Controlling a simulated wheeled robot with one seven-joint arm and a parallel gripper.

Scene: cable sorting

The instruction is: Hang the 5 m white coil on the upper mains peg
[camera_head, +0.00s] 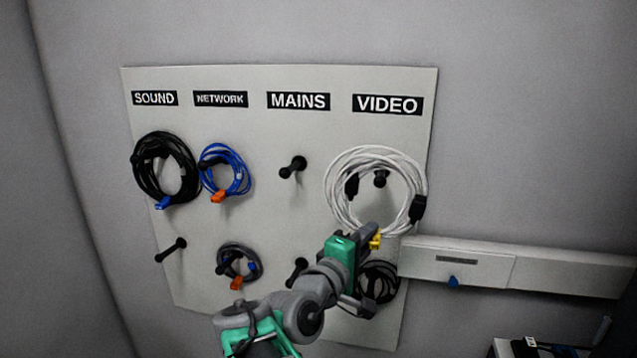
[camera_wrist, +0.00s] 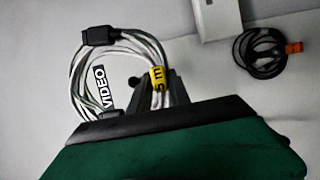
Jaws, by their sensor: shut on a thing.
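The white coil (camera_head: 336,170), with black plugs and a yellow tag, is in front of the VIDEO column in the head view. My gripper (camera_head: 370,238) is shut on its lower edge by the tag. In the wrist view the white coil (camera_wrist: 78,80) hangs from my gripper (camera_wrist: 163,95), and the tag (camera_wrist: 157,79) shows a 5 and an m. The upper mains peg (camera_head: 292,167) is bare, to the left of the coil. The upper video peg (camera_head: 381,178) shows inside the ring; I cannot tell whether the coil is around it or only in front.
The pegboard (camera_head: 290,215) holds a black coil (camera_head: 165,168) under SOUND and blue (camera_head: 226,170) and grey (camera_head: 238,264) coils under NETWORK. A dark coil (camera_head: 379,283) hangs low under VIDEO. The lower mains peg (camera_head: 297,270) is bare. Trunking (camera_head: 470,260) runs right.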

